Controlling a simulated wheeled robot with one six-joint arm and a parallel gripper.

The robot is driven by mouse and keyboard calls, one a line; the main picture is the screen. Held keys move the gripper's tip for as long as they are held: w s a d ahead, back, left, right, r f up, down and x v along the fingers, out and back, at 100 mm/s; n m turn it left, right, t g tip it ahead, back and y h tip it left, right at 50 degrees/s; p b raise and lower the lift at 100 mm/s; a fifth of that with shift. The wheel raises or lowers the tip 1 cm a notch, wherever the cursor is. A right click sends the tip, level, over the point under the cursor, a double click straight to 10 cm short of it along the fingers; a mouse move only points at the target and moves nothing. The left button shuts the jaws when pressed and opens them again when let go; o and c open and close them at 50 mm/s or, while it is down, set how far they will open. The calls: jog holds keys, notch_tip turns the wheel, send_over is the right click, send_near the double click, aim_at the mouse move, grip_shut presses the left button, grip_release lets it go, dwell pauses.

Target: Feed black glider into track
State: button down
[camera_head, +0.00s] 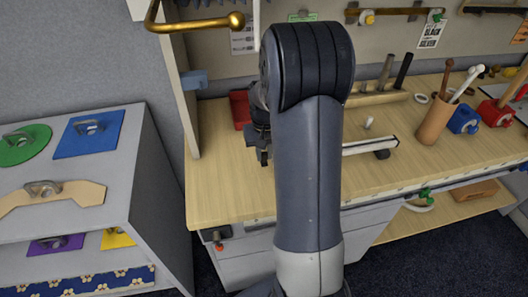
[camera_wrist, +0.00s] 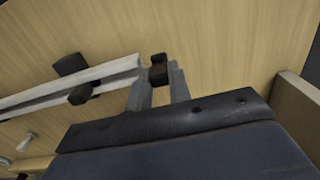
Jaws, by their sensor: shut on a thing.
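My gripper (camera_wrist: 159,78) is shut on the small black glider (camera_wrist: 158,70), whose dark block shows between the two grey fingers in the wrist view. The pale grooved track (camera_wrist: 40,97) lies on the wooden tabletop and runs left from just beside the glider. The glider is at the track's right end; I cannot tell whether they touch. A black crosspiece (camera_wrist: 80,95) shows at the near side of the track. In the head view my arm hides the track's left part, while its right part (camera_head: 369,146) shows. My gripper (camera_head: 263,155) shows left of my arm there; the glider is not clear.
A red tray (camera_head: 240,108) stands at the table's left, near a side panel. A white peg (camera_head: 368,123) stands behind the track. A brown cup (camera_head: 435,121), blue box (camera_head: 463,120) and red box (camera_head: 495,114) stand farther right. A wooden edge (camera_wrist: 300,108) is right of my gripper.

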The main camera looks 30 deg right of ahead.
jog(key=shift+s+d, duration=0.45)
jog(key=shift+d, duration=1.05)
jog(key=shift+s+d, duration=0.4)
jog(key=shift+d, duration=1.15)
jog(key=shift+s+d, duration=0.45)
jog(key=shift+d, duration=1.05)
jog(key=c, duration=1.2)
grip_release()
jog(key=shift+c, duration=0.2)
jog(key=shift+r, duration=0.1)
notch_tip(320, 180, up, 11)
jog(key=p, duration=0.8)
jog(key=shift+f, duration=0.25)
notch_tip(320, 180, down, 11)
jog(key=b, duration=0.7)
jog(key=shift+r+b, duration=0.1)
jog(key=shift+b, duration=0.3)
jog(key=shift+a, duration=0.25)
jog(key=shift+w, duration=0.1)
